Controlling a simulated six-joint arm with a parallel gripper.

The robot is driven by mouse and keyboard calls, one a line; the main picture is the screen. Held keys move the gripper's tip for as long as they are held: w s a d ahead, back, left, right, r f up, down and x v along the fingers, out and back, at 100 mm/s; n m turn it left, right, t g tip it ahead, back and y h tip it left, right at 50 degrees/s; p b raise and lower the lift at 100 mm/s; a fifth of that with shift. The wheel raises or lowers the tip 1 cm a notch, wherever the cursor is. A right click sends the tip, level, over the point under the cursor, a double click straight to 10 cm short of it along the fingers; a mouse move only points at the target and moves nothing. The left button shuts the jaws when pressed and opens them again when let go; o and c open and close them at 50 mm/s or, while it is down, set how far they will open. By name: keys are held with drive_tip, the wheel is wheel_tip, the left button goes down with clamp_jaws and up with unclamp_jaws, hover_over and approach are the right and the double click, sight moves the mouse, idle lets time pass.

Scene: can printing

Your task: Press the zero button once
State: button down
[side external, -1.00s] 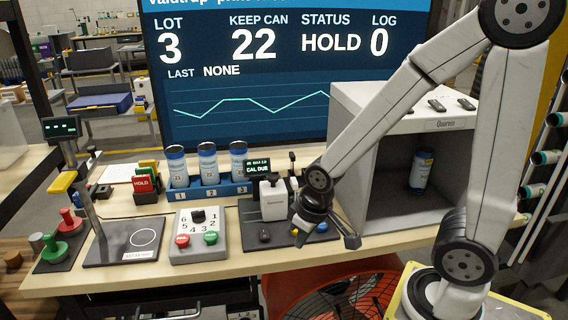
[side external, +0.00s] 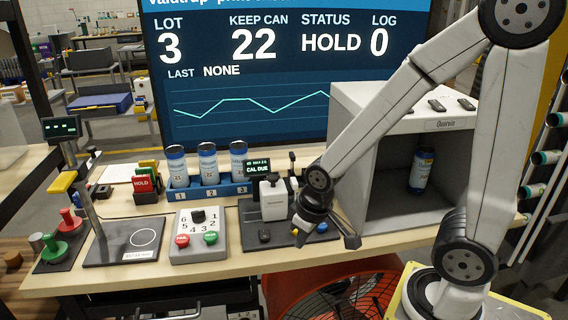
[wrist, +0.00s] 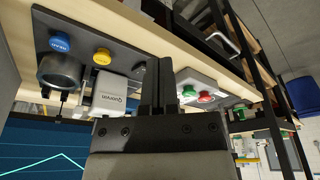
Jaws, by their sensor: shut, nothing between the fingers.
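A white gauge (side external: 274,199) stands on a dark plate, and its small screen (side external: 257,168) reads CAL DUE. A blue button (side external: 322,227) and a yellow button (side external: 295,232) are on that plate. Both show in the wrist view, blue (wrist: 60,42) and yellow (wrist: 101,56). The blue one carries lettering too small to read, so I cannot tell which is the zero button. Contact with a button cannot be seen.
A control box (side external: 198,235) with a dial, red and green buttons stands left of the plate. Several cans sit in a blue rack (side external: 215,190) behind. A grey open cabinet (side external: 440,125) holding a can (side external: 421,170) stands close on the right.

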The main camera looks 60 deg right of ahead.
drive_tip(key=w+d+r+m+t+y, duration=0.2)
drive_tip(key=w+d+t, duration=0.4)
drive_tip(key=d, duration=0.5)
drive_tip(key=shift+w+d+r+m+y, duration=0.4)
drive_tip(key=shift+w+m+y, duration=0.35)
drive_tip(key=shift+m, duration=0.65)
drive_tip(key=shift+w+f, duration=0.1)
drive_tip(key=shift+f, duration=0.05)
drive_tip(key=shift+f, duration=4.3)
